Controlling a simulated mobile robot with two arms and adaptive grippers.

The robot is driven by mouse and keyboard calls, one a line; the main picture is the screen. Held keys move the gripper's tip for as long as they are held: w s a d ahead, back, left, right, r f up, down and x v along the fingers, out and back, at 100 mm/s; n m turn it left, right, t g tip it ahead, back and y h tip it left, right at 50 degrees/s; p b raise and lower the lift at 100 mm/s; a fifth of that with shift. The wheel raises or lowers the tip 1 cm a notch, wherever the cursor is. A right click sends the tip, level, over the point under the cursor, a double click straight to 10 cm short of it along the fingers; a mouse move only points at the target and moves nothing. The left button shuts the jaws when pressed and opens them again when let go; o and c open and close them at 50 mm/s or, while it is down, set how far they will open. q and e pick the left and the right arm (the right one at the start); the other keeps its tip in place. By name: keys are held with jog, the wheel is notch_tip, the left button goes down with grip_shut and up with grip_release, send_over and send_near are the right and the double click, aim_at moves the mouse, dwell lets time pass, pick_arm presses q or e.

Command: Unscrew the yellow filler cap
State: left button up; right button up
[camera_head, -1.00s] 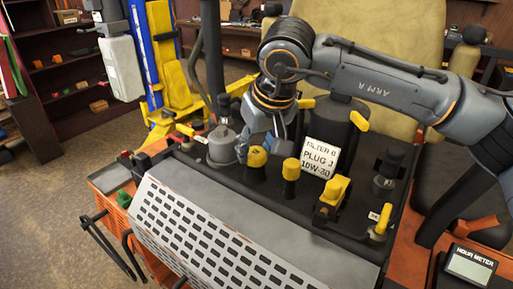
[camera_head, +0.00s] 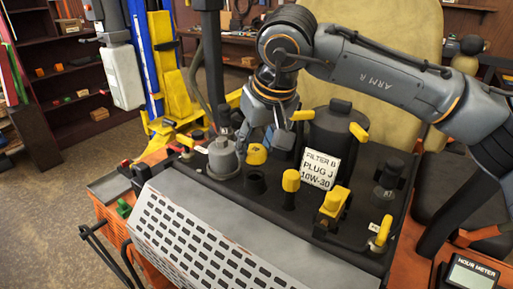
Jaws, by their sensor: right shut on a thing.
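The yellow filler cap (camera_head: 257,154) is held just above a black filler neck (camera_head: 255,180), with its dark open top showing below the cap. My right gripper (camera_head: 257,144) is shut on the cap from above, with a finger on either side of it. The cap looks clear of the neck. A white sign (camera_head: 320,168) reading "FILTER B PLUG J 10W-30" stands to the right. My left gripper is not in view.
A grey canister (camera_head: 223,158) stands close left of the neck. A yellow-topped post (camera_head: 291,181), a black filter cylinder (camera_head: 338,135) and a yellow-handled valve (camera_head: 332,205) crowd the right. A perforated grey cover (camera_head: 200,240) lies in front.

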aim_at(256, 150)
notch_tip(256, 150, up, 9)
dwell(0.7)
